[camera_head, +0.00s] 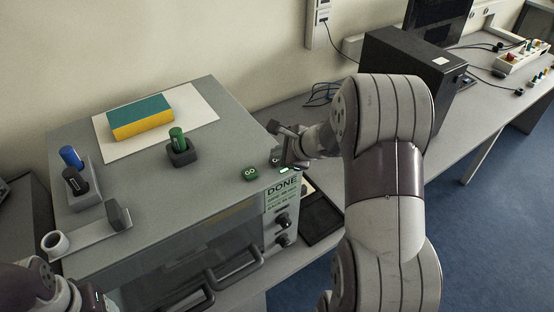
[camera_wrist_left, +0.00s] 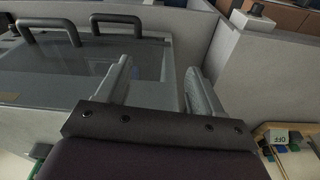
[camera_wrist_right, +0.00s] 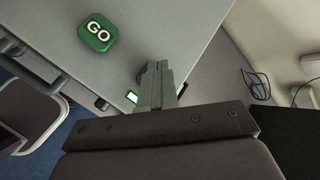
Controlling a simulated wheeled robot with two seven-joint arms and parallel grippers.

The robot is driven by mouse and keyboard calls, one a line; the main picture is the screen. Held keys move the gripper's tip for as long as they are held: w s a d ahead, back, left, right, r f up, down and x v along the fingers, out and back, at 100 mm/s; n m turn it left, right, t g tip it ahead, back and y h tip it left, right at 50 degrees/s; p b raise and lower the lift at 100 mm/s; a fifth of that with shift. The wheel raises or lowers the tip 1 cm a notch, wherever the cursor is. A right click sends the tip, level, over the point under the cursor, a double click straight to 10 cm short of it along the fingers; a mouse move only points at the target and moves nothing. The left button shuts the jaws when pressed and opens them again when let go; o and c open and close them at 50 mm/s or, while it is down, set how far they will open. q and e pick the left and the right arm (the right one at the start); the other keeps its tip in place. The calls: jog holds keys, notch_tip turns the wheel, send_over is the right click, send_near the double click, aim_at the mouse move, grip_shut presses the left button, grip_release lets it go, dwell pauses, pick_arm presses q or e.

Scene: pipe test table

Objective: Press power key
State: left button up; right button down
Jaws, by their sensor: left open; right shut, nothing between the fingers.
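My right gripper (camera_head: 278,157) is shut and empty at the front right corner of the grey machine's top (camera_head: 225,130). In the right wrist view its closed fingers (camera_wrist_right: 155,70) point at the top surface; contact cannot be told. A small dark round part (camera_wrist_right: 143,73) shows partly behind the fingertips; I cannot tell whether it is the power key. A green GO button (camera_head: 250,174) sits to their left, also in the right wrist view (camera_wrist_right: 97,33). A small lit green indicator (camera_head: 284,170) is close to the fingers. My left gripper (camera_wrist_left: 158,68) is open and empty near the machine's front.
The machine's front has a DONE panel (camera_head: 282,192), dark knobs and handles (camera_head: 234,272). On top are a teal and yellow block (camera_head: 140,117), a green cylinder in a dark holder (camera_head: 178,140) and a blue-topped holder (camera_head: 72,158). A black computer case (camera_head: 412,70) stands behind my right arm.

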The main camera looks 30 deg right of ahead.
jog(key=shift+f, duration=0.2)
dwell(0.5)
jog(key=shift+r+p, duration=0.45)
jog(key=shift+r, duration=0.4)
notch_tip(320, 180, up, 5)
jog(key=p, duration=0.4)
dwell(0.5)
